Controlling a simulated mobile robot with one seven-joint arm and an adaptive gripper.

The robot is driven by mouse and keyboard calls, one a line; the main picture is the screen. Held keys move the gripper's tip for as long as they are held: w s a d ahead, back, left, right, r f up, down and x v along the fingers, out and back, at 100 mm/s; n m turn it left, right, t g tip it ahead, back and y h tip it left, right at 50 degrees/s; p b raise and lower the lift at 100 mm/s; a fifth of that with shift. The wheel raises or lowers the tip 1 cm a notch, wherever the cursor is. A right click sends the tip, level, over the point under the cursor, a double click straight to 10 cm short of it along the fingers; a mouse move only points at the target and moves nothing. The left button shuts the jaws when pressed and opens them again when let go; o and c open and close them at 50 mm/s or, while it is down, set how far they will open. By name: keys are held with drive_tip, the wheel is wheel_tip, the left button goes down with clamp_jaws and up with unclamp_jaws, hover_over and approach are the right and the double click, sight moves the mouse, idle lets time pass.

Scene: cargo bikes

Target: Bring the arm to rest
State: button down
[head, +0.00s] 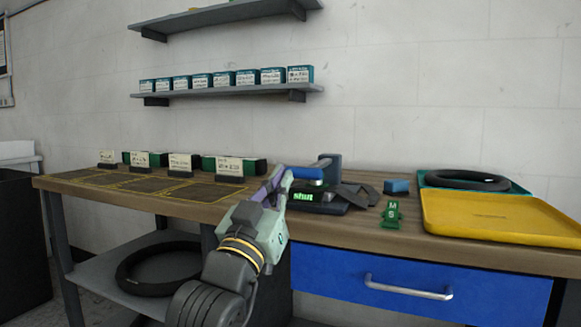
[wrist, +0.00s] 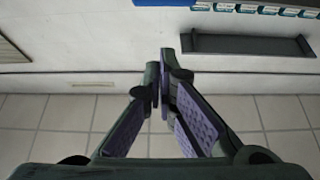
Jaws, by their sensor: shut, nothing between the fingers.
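My gripper (head: 277,180) is in front of the workbench (head: 345,212) in the head view, raised at about the height of its top. Its purple-padded fingers point up and away. In the wrist view the two fingertips (wrist: 162,72) meet, with nothing between them. My arm reaches up from the bottom of the head view and hides part of the bench edge.
A yellow tray (head: 500,219) and a tyre (head: 468,180) lie at the bench's right. A green piece (head: 390,214) and a blue block (head: 397,187) are nearby. Dark mats (head: 150,187) lie at left. A blue drawer (head: 420,282) is below. A shelf (head: 230,92) holds several boxes.

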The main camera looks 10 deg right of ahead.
drive_tip(key=shift+s+a+f, duration=0.25)
drive_tip(key=shift+s, duration=0.15)
